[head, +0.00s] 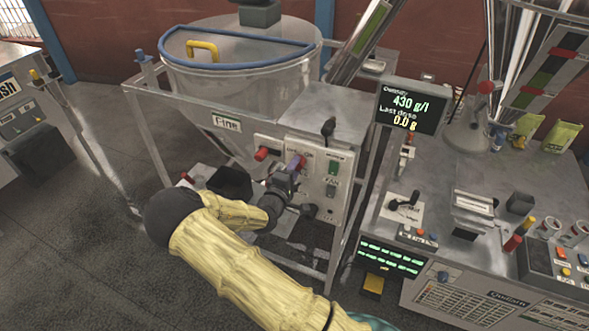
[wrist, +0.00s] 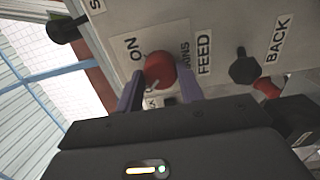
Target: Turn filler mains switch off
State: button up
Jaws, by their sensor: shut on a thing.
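The mains switch is a red rotary knob (wrist: 160,70) on the pale control panel, with an "ON" label beside it and a partly covered "MAINS" label. My gripper (wrist: 158,80) has its two purple fingers on either side of this knob and is shut on it. A small light mark shows on the knob's lower edge; I cannot read its exact setting. In the head view my gripper (head: 297,166) is at the control panel (head: 335,172) under the hopper marked "Fine", and it covers part of the panel.
A black knob (wrist: 244,69) sits beside the switch, near the "FEED" and "BACK" labels. Another red knob (head: 263,153) is on the panel's left. The hopper (head: 240,80) stands above. A display (head: 411,107) reads 430 g/l and 0.0 g.

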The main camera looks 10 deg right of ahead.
jog(key=shift+a+f, duration=0.1)
jog(key=shift+f, duration=0.05)
jog(key=o, duration=1)
jog(key=shift+s, duration=0.1)
jog(key=b+v, duration=0.3)
jog(key=v, duration=1.4)
